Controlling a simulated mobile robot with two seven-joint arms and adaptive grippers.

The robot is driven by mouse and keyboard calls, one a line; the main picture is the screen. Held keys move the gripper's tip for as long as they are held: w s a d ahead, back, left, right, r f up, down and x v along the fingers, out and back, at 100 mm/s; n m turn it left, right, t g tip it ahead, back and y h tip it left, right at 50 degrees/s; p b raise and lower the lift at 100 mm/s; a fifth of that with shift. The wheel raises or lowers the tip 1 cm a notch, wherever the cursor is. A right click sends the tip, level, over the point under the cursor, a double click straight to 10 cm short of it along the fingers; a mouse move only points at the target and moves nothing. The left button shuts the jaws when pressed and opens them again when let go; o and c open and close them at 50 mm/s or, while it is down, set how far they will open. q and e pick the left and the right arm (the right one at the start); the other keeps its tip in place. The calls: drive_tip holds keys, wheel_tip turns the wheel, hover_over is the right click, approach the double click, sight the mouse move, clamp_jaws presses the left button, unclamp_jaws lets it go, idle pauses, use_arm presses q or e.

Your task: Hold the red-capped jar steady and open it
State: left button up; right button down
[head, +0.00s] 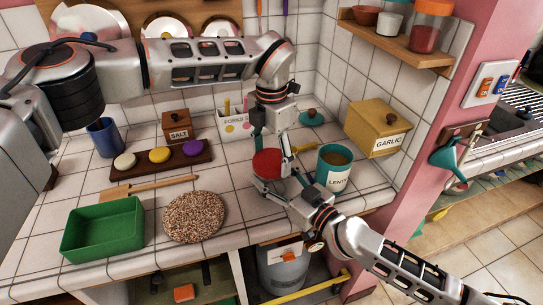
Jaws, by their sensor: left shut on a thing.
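The red-capped jar shows mainly as its round red cap (267,163), near the counter's front edge. The jar's body below the cap is mostly hidden by gripper parts. My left gripper (270,150) reaches down from above and is shut on the red cap, one finger at its left and one at its right. My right gripper (276,186) comes in from the lower right at the jar's body, below the left one. Whether its fingers are closed on the jar is not clear.
A teal LENTIL pot (334,168) stands open close to the right of the grippers; a teal lid (312,117) lies behind. A woven mat (194,216) and green tray (103,229) are at left. A yellow GARLIC box (377,126) stands at the back right.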

use_arm(q)
drive_tip(key=n, duration=0.5)
drive_tip(key=shift+n, duration=0.3)
drive_tip(key=n, duration=0.8)
drive_tip(key=shift+n, duration=0.3)
drive_tip(key=n, duration=0.4)
drive_tip(key=shift+s+f, duration=0.1)
drive_tip(key=shift+r, duration=0.3)
drive_tip(key=shift+r, duration=0.9)
